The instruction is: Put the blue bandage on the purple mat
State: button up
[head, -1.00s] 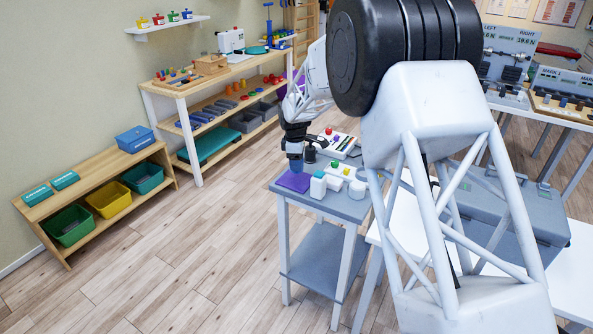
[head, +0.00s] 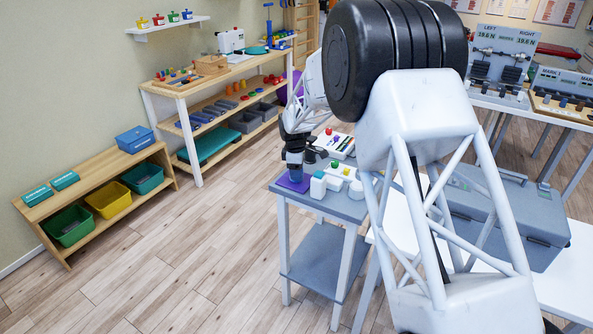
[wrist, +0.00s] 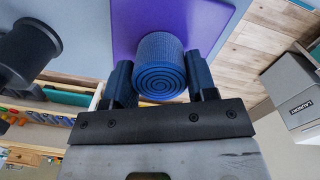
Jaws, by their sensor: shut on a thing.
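The blue bandage (wrist: 161,66) is a rolled cylinder, seen end-on in the wrist view between the two fingers of my gripper (wrist: 161,85). My gripper is shut on it. In the head view the bandage (head: 296,174) shows below my gripper (head: 295,165), at the purple mat. The purple mat (head: 283,183) lies flat at the left corner of the small grey table. It also shows behind the bandage in the wrist view (wrist: 124,38). The bandage is over the mat; I cannot tell whether it touches it.
The small grey table (head: 345,207) also bears a white bottle (head: 318,185), small white containers and a control box (head: 336,143). A dark spool-shaped thing (wrist: 28,52) stands near the gripper in the wrist view. The floor left of the table is clear.

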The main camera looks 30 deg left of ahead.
jog(key=shift+f, duration=0.1)
jog(key=o, duration=1)
jog(key=r, duration=1.2)
jog(key=shift+s+a+r, duration=0.1)
jog(key=shift+s+r, duration=0.05)
jog(key=shift+s, duration=0.1)
dwell(0.4)
